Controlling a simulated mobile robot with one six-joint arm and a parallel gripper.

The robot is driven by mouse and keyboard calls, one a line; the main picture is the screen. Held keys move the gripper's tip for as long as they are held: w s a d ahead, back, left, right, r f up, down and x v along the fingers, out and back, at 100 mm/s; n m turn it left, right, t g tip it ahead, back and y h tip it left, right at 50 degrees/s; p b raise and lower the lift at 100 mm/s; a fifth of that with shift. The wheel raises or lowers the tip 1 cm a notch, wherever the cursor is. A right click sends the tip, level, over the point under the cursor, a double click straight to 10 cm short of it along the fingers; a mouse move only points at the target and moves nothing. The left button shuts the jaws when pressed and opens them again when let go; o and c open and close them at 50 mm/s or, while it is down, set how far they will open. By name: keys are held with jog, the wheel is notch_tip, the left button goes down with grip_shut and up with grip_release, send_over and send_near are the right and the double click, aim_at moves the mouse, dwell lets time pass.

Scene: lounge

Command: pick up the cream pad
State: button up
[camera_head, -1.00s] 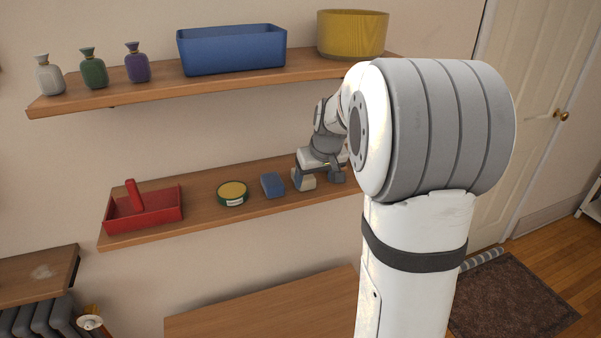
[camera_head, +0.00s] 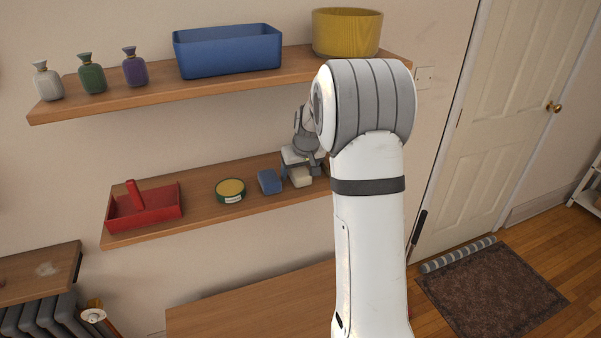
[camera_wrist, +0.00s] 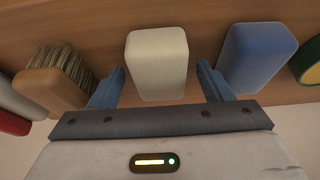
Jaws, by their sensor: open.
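The cream pad (camera_wrist: 158,62) is a small block with rounded edges, lying on the lower shelf; in the head view it (camera_head: 301,177) is at the right part of that shelf. My gripper (camera_wrist: 160,80) is open, with one blue-grey finger on each side of the pad in the wrist view. Both fingers show a gap to the pad. In the head view my gripper (camera_head: 303,168) is at the pad, partly hidden by my arm.
A blue pad (camera_wrist: 257,57) lies close beside the right finger, and a wooden brush (camera_wrist: 52,88) close beside the left one. A green-rimmed tin (camera_head: 230,190) and a red caddy (camera_head: 144,208) stand further left on the lower shelf (camera_head: 203,215). The upper shelf (camera_head: 150,97) overhangs.

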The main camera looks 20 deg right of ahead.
aim_at(299, 169)
jog(key=c, duration=1)
jog(key=shift+r, duration=0.1)
jog(key=shift+c, duration=0.2)
jog(key=shift+r+b, duration=0.4)
jog(key=shift+r, duration=0.2)
notch_tip(299, 169, up, 2)
jog(key=shift+r+b, duration=0.1)
jog(key=shift+b, duration=0.4)
jog(key=s+b, duration=0.4)
jog(key=s, duration=1.4)
jog(key=shift+b, duration=0.4)
jog(key=o, duration=0.3)
jog(key=shift+c, duration=1.1)
